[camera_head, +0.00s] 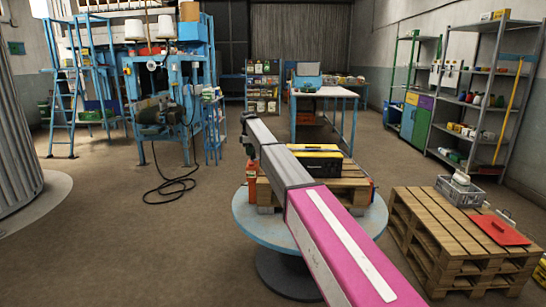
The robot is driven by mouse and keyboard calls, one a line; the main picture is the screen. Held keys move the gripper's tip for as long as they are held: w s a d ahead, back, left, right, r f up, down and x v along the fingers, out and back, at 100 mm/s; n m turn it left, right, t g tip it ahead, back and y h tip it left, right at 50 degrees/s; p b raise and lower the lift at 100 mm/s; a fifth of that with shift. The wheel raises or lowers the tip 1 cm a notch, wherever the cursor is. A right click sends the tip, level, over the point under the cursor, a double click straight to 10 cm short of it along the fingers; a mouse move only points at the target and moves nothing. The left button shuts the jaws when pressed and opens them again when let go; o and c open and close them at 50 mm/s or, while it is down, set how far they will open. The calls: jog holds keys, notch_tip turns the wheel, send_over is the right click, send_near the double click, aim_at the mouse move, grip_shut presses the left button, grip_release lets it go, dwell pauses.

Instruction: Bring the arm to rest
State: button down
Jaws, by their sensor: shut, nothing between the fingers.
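My arm reaches from the bottom right up toward the middle of the head view, pink with a white stripe near me and grey farther out. I cannot make out the fingers of my gripper; the far end of the arm shows no clear jaws. A round blue-grey turntable (243,216) stands behind and below the arm, partly hidden by it. On it is a wooden pallet (355,186) with a black and yellow case (318,161) on top.
A stack of pallets (430,232) at right bears a grey crate (460,192) and a red clipboard (499,230). A blue machine (165,85) with a trailing black cable (172,187) stands at left. A white table (325,92) is behind. Floor at left front is clear.

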jog(key=s+d+f+m, duration=0.8)
jog(key=s+d+f, duration=1.05)
jog(key=s, duration=0.35)
jog(key=s+d+f+m, duration=0.3)
jog(key=s+d, duration=0.1)
jog(key=s, duration=0.5)
jog(key=s+d+f+m, duration=0.3)
jog(key=s+d+f, duration=0.1)
jog(key=s, duration=0.6)
jog(key=s+d+f+m, duration=0.3)
jog(key=s+d, duration=0.1)
jog(key=s, duration=0.6)
jog(key=shift+d+f+g, duration=0.15)
jog(key=shift+d+g, duration=0.15)
jog(key=shift+d, duration=0.1)
